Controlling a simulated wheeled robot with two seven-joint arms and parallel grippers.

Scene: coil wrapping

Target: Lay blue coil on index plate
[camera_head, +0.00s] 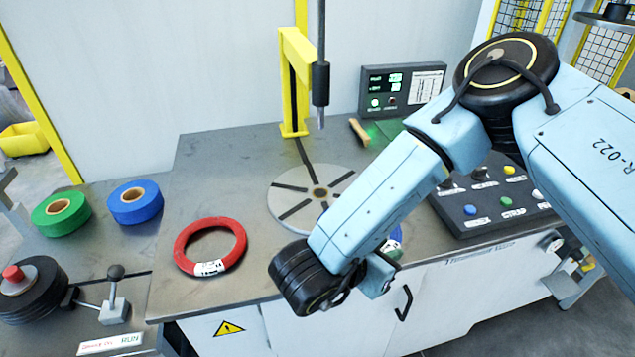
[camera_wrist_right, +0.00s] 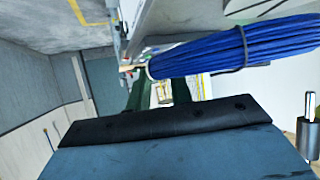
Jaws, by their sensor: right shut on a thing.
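The index plate (camera_head: 290,182) is a round grey disc with dark radial slots and a centre hub, on the bench top in the head view. My right arm covers its right side. My right gripper (camera_head: 382,272) is low in front of the bench's front edge, to the right of the plate, and mostly hidden by my wrist. It is shut on the blue coil (camera_wrist_right: 240,45), a bundle of blue strands with a dark tie in the right wrist view. Only a small blue piece (camera_head: 395,235) shows beside my wrist in the head view. My left gripper is out of view.
A red coil (camera_head: 181,247) lies left of the plate. Green (camera_head: 48,222) and blue (camera_head: 146,211) tape rolls stand farther left. A yellow post (camera_head: 291,85) with a hanging rod (camera_head: 320,80) rises behind the plate. A button panel (camera_head: 470,224) is at right.

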